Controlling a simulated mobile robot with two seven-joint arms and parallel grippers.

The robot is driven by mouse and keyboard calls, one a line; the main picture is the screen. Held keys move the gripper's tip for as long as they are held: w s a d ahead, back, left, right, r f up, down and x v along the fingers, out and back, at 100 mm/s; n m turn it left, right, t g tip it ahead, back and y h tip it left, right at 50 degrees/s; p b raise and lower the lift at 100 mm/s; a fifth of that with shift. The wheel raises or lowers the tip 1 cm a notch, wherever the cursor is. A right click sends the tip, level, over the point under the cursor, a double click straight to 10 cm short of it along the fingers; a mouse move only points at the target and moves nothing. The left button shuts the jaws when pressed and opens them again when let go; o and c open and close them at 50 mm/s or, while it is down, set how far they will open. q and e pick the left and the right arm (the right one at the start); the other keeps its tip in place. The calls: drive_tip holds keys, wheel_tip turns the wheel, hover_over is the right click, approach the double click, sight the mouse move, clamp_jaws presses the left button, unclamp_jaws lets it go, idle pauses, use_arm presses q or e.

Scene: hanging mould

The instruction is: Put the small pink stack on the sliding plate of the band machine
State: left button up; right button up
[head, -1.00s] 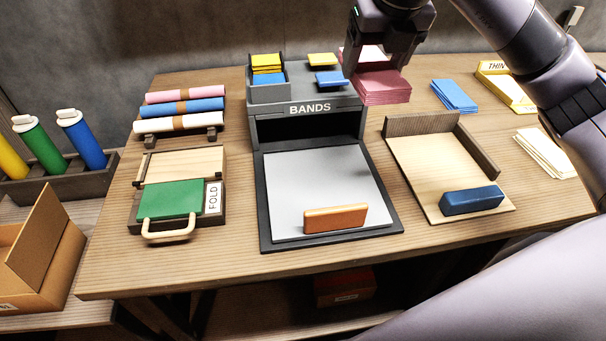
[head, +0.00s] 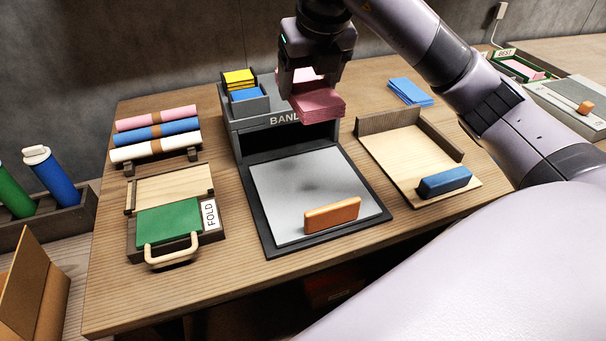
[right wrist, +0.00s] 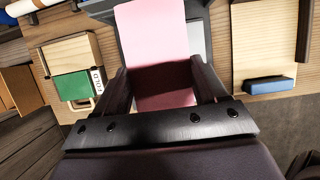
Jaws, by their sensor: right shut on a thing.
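The small pink stack (head: 318,103) is held in the air by my right gripper (head: 308,88), in front of the upper part of the band machine (head: 240,127). The stack also shows between the fingers in the right wrist view (right wrist: 153,45). The machine's grey sliding plate (head: 300,190) is extended toward the front, with an orange block (head: 332,215) standing near its front edge. The stack is above and behind the plate, apart from it. It hides part of the BANDS label and the machine's top. My left gripper is not in view.
The fold press with a green pad (head: 168,224) lies left of the plate. A wooden tray (head: 400,150) with a blue block (head: 444,181) is on the right. Rolls (head: 156,133) lie at the back left. Blue sheets (head: 410,91) lie at the back right.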

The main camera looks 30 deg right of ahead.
drive_tip(key=b, duration=0.1)
hover_over(305, 176)
drive_tip(key=s, duration=0.2)
drive_tip(key=f, duration=1.3)
drive_tip(key=shift+w+a+f, duration=0.2)
drive_tip(key=shift+f, duration=2.75)
drive_tip(key=shift+f+b, duration=0.1)
drive_tip(key=shift+b, duration=0.3)
drive_tip(key=o, duration=1.1)
